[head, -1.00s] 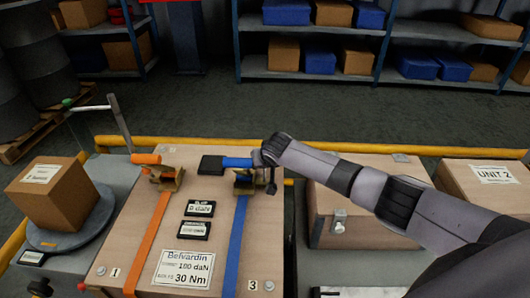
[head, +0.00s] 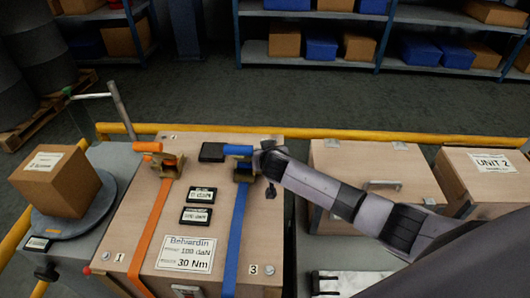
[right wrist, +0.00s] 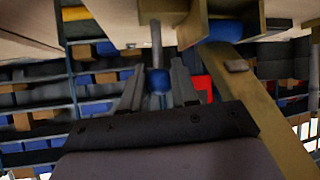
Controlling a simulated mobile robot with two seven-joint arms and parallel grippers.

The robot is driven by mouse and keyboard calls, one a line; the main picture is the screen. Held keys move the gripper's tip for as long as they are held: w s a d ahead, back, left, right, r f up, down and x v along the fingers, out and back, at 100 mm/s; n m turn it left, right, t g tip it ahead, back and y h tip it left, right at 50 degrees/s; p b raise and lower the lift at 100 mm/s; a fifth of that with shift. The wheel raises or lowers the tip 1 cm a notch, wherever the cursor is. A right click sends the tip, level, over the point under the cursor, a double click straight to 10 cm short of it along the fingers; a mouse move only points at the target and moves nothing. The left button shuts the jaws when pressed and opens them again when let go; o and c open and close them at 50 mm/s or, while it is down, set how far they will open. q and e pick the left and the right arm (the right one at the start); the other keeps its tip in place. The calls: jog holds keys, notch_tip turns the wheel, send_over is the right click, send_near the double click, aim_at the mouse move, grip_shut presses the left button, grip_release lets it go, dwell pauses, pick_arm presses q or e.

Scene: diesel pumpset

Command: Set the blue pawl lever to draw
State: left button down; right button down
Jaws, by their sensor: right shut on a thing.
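The blue strap (head: 236,235) runs up the wooden crate to a brass-coloured ratchet (head: 243,172). In the right wrist view, the blue pawl lever's knob (right wrist: 158,80), on a grey stem, sits between my closed fingers, below the brass ratchet frame (right wrist: 180,12). The lever is hidden in the head view. My left gripper is not in view.
An orange strap (head: 150,235) with its own ratchet (head: 170,165) lies to the left. Two small displays (head: 199,204) sit between the straps. A cardboard box (head: 57,182) stands on a round plate at left. A wooden case (head: 372,170) stands to the right.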

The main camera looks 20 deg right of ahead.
jog(key=c, duration=0.9)
grip_release()
jog(key=shift+s, duration=0.1)
jog(key=shift+s+r, duration=0.25)
jog(key=shift+s, duration=0.1)
jog(key=s+a, duration=0.1)
jog(key=s, duration=0.7)
jog(key=s+a, duration=0.1)
jog(key=s, duration=0.3)
jog(key=shift+a+p, duration=0.35)
